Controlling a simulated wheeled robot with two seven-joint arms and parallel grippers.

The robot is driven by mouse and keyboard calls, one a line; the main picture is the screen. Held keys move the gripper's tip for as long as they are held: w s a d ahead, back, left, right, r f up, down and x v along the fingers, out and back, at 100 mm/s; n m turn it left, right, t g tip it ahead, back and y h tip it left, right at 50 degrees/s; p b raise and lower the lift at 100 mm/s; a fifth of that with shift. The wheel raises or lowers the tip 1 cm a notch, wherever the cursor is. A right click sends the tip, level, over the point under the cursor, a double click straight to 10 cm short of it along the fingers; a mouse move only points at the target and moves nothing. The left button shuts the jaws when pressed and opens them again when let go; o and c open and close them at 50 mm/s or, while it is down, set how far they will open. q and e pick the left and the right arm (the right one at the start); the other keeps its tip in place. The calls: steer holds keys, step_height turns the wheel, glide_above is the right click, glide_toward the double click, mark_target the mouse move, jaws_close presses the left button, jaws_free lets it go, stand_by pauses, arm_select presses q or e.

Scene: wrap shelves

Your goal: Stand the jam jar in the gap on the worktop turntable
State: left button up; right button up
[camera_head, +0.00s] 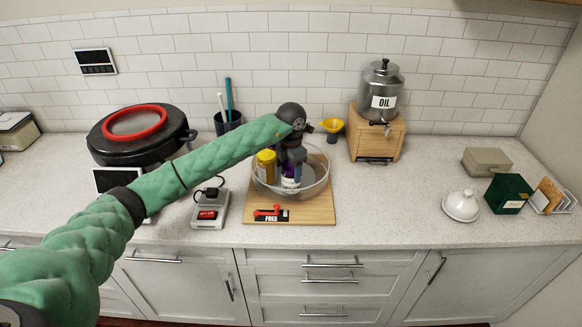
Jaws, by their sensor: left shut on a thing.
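The turntable (322,188) is a round tray with a clear raised rim on a wooden board on the worktop. A yellow jar (266,167) stands in its left part. My left gripper (291,163) reaches over the turntable from above and is shut on a dark purple jar with a pale label (290,182), which looks like the jam jar. This jar is upright, within the rim and to the right of the yellow jar. I cannot tell whether its base touches the tray. The gripper and wrist hide its top and part of the tray behind. My right gripper is out of view.
A red lever marked FREE (271,213) is at the board's front. A small scale-like device (210,212) stands left of it. A yellow funnel (332,125) and an oil dispenser (381,95) on a wooden stand are behind.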

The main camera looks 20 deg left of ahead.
arm_select(q)
steer(key=shift+f, duration=0.25)
steer(key=o, duration=1.4)
steer(key=shift+f, duration=0.1)
steer(key=shift+c, duration=0.2)
